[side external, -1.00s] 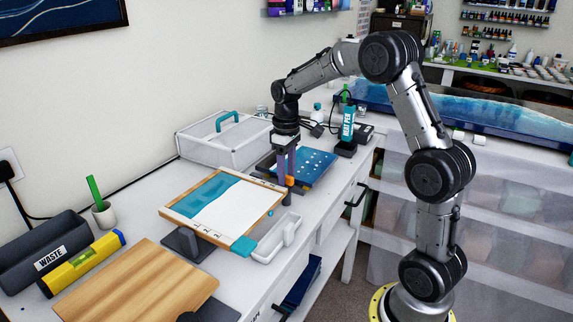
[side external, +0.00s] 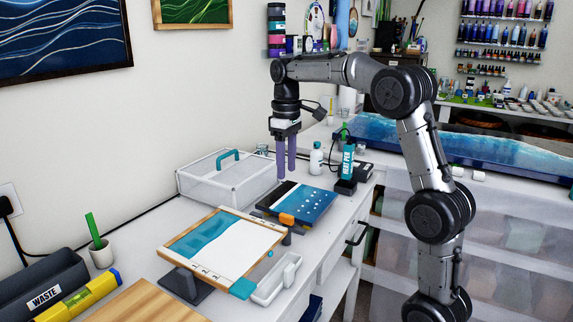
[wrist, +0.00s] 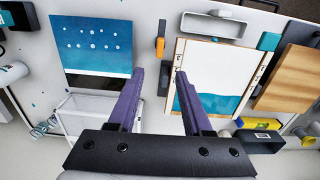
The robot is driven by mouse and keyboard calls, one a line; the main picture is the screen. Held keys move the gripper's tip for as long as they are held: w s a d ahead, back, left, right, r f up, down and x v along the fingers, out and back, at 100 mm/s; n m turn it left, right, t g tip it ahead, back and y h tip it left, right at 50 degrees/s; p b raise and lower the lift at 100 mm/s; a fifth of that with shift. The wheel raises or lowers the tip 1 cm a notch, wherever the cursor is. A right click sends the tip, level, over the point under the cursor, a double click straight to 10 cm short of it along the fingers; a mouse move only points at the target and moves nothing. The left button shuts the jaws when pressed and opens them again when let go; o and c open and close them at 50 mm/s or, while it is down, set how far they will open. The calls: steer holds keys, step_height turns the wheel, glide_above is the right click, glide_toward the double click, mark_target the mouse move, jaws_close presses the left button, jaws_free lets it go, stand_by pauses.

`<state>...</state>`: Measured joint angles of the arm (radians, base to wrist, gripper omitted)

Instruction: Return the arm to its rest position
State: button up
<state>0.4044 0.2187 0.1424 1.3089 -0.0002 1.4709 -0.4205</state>
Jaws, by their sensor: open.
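My gripper (side external: 287,178) hangs above the white table, pointing down, with its purple fingers apart and nothing between them. The orange part also shows in the wrist view (wrist: 160,47).
A white lidded box (side external: 222,180) stands at the back by the wall. A heat pen (side external: 347,160) and a white bottle (side external: 316,158) stand behind the panel. A white tray (side external: 277,279), a waste bin (side external: 40,281) and a yellow level (side external: 80,297) are nearer. Air above the table is clear.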

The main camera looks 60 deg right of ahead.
stand_by(0.3)
steer(key=s+a+r+n+t, duration=0.1)
steer(key=s+a+r+t, duration=0.15)
steer(key=s+a, duration=0.35)
steer(key=s+a+r+n+t, duration=0.1)
steer(key=s+a+r, duration=0.3)
steer(key=s+a, duration=0.25)
steer(key=s+a+f+m+t, duration=0.2)
steer(key=s+a+f, duration=0.2)
steer(key=s+f, duration=0.6)
steer(key=shift+f, duration=0.8)
steer(key=shift+a, duration=0.1)
steer(key=shift+c, duration=0.3)
